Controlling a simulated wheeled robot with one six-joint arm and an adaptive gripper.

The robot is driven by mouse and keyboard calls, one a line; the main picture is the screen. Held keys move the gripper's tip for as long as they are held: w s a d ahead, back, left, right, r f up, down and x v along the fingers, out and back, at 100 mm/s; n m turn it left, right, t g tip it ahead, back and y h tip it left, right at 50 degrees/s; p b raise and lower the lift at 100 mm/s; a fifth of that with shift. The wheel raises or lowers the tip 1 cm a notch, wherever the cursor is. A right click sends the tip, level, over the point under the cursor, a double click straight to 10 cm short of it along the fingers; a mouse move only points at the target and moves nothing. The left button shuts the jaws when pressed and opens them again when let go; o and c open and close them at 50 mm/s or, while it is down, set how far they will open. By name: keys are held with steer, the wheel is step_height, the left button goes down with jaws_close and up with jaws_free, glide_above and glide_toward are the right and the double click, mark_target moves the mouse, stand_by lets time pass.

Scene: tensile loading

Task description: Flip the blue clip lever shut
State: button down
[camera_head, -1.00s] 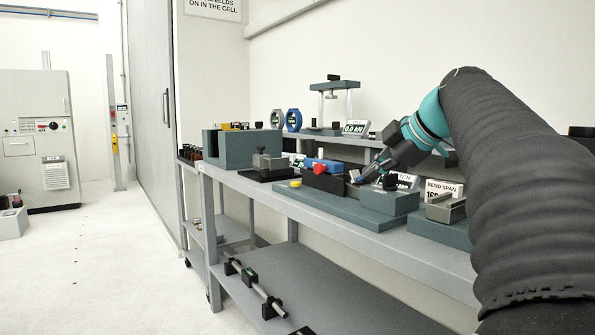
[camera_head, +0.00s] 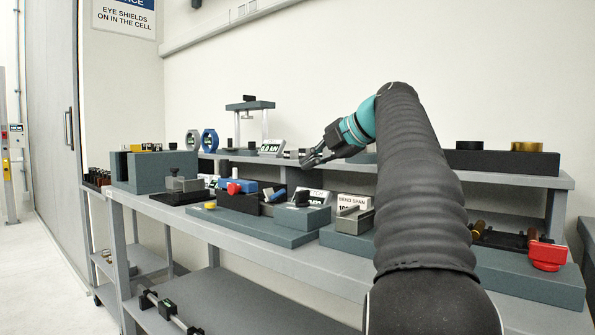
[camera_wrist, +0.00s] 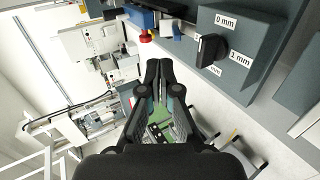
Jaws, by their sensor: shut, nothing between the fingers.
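A blue part (camera_head: 238,185) with a red knob (camera_head: 234,189) sits on a black block on the bench fixture; both also show at the top of the wrist view (camera_wrist: 142,16). Just right of it a small, dark blue lever-like piece (camera_head: 268,193) stands at the block's end. It is too small to tell whether it is shut. My gripper (camera_head: 312,158) is shut and empty, raised above the fixture and to the right of these parts, touching nothing. Its closed fingers show in the wrist view (camera_wrist: 165,68).
A grey block with a black dial knob (camera_head: 302,199) stands right of the blue parts and shows large in the wrist view (camera_wrist: 245,45). A number display (camera_head: 271,147) and a raised shelf lie behind. A red part (camera_head: 547,255) sits far right.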

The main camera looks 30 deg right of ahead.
mark_target(274, 194)
steer(key=x, duration=1.2)
steer(key=shift+w+a+f, duration=0.15)
steer(key=shift+w+f, duration=0.05)
steer(key=shift+w, duration=0.15)
steer(key=shift+w+a+r+p, duration=0.1)
steer(key=shift+a+r+p, duration=0.1)
steer(key=shift+p, duration=0.25)
steer(key=shift+d+f, duration=0.1)
steer(key=shift+d, duration=0.05)
steer(key=shift+g+p, duration=0.3)
steer(key=shift+g, duration=0.1)
